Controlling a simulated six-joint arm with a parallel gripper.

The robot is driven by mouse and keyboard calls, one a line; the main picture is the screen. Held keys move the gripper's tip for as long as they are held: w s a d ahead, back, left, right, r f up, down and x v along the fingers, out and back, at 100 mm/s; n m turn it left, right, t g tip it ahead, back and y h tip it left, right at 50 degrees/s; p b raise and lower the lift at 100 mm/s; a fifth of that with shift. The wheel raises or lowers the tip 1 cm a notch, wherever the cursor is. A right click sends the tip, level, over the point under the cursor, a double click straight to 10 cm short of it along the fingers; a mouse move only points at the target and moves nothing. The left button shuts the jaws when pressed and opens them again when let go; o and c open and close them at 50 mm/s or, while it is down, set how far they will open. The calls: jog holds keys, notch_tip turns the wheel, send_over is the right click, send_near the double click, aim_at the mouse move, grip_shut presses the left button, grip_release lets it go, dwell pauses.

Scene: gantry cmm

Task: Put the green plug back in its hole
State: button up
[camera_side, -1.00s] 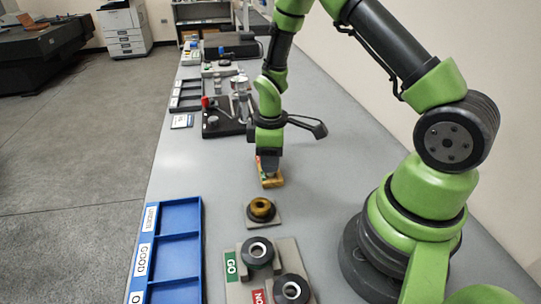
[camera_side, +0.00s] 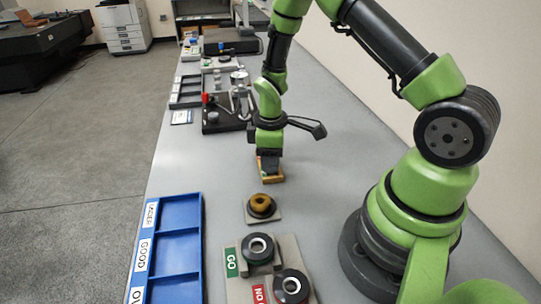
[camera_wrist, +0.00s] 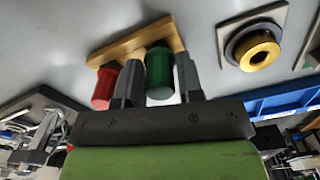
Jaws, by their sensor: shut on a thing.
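The wooden block (camera_wrist: 128,44) lies on the bench, and it also shows in the side view (camera_side: 271,179) below my gripper. The green plug (camera_wrist: 160,78) is between the two fingers of my gripper (camera_wrist: 158,82), which are shut on it. Its far end meets the face of the block; its hole is hidden, and I cannot tell how deep the plug sits. A red plug (camera_wrist: 105,86) stands in the block to the left, just outside the left finger. In the side view my gripper (camera_side: 269,158) is low, right over the block.
A gold ring on a dark base (camera_side: 261,205) stands nearer the side camera. A blue tray (camera_side: 174,243) is at the left. A black fixture (camera_side: 222,117) stands beyond my gripper.

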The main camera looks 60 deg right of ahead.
jog(key=shift+f, duration=0.2)
jog(key=o, duration=1.5)
jog(key=shift+c, duration=0.2)
jog(key=shift+r, duration=3.5)
jog(key=shift+r, duration=0.15)
jog(key=s+a+r+m+t, duration=0.2)
jog(key=s+a+r+m, duration=0.15)
jog(key=r, duration=0.55)
jog(key=s+a+r+m+t, duration=0.3)
jog(key=s+r, duration=0.1)
jog(key=r, duration=0.5)
jog(key=s+a+r+m+t+y, duration=0.2)
jog(key=s+r+m, duration=0.1)
jog(key=s, duration=0.4)
jog(key=shift+s+a, duration=0.15)
jog(key=shift+a, duration=0.15)
